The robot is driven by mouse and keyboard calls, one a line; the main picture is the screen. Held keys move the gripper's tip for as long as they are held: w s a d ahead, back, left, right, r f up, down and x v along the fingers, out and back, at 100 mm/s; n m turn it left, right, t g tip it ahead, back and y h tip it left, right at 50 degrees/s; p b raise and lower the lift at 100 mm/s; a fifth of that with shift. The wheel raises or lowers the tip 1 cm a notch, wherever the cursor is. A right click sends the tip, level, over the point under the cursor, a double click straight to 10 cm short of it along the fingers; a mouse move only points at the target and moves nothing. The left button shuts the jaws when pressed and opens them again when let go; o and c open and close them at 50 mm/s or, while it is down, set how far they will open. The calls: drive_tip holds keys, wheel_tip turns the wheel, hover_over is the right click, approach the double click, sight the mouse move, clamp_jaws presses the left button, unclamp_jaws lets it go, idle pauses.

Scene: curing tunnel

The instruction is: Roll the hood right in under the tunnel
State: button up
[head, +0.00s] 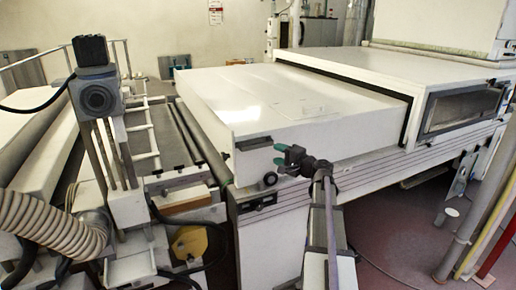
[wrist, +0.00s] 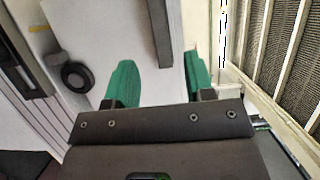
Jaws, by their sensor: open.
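The hood (head: 225,115) is a wide, flat white box. Its far right end meets the dark-edged mouth of the white tunnel (head: 385,62), and most of it stands out in front. A dark bar handle (head: 253,143) and a round black wheel (head: 270,179) are on its near face. My gripper (head: 282,154), with green fingertips, is open and empty at this face, just right of the handle. In the wrist view, the end of the grey handle bar (wrist: 163,35) appears between the open fingers (wrist: 159,72); contact cannot be told. The wheel (wrist: 76,76) is left of them.
The hood is above a grey rail frame (head: 257,203). A grey post-mounted unit (head: 96,95) and a ribbed hose (head: 45,225) stand at the left. A window (head: 460,108) is in the tunnel's side. Pipes (head: 475,190) stand at the right; red floor (head: 400,235) shows beneath.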

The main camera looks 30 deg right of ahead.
sight(259, 146)
drive_tip(key=x, duration=1)
drive_tip(key=shift+w+a, duration=0.1)
drive_tip(key=shift+w, duration=0.15)
drive_tip(key=shift+c, duration=0.3)
clamp_jaws()
